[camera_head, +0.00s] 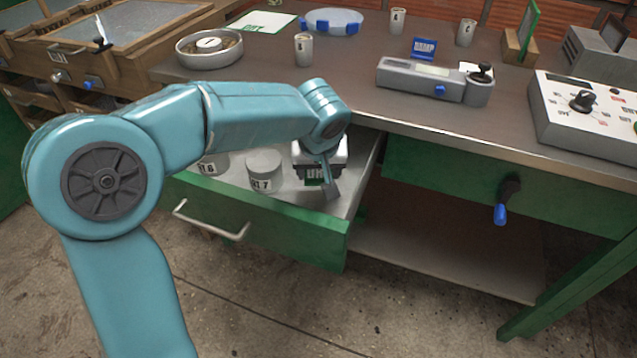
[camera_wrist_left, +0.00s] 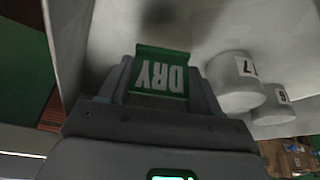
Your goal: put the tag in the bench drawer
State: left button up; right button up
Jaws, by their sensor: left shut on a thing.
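The green tag with white letters reading DRY (camera_wrist_left: 161,74) is between the fingers of my left gripper (camera_wrist_left: 160,85) in the left wrist view. In the head view the left gripper (camera_head: 322,178) is at the right part of the open bench drawer (camera_head: 285,238), with the tag (camera_head: 314,174) small and partly hidden by it. The gripper is shut on the tag. The drawer has a green front and a pale inside. I cannot tell whether the tag touches the drawer floor. My right gripper is not in view.
Cup 7 (camera_head: 264,172) and cup 6 (camera_head: 213,164) stand in the drawer, left of the gripper. A blue-tipped handle (camera_head: 501,213) sticks out at right.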

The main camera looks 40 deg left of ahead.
aim_at(319, 181)
pick_arm(q)
notch_tip(319, 181, down, 4)
jog(key=shift+r+b, duration=0.25)
jog(key=shift+b, duration=0.2)
jog(key=shift+r, duration=0.15)
jog(key=shift+f, duration=0.2)
jog(key=o, duration=1)
jog(key=shift+o, duration=0.2)
jog(key=shift+r, duration=0.3)
jog(key=p+v, duration=0.3)
jog(key=v, duration=0.8)
jog(key=shift+r, duration=0.4)
jog(key=shift+s, duration=0.1)
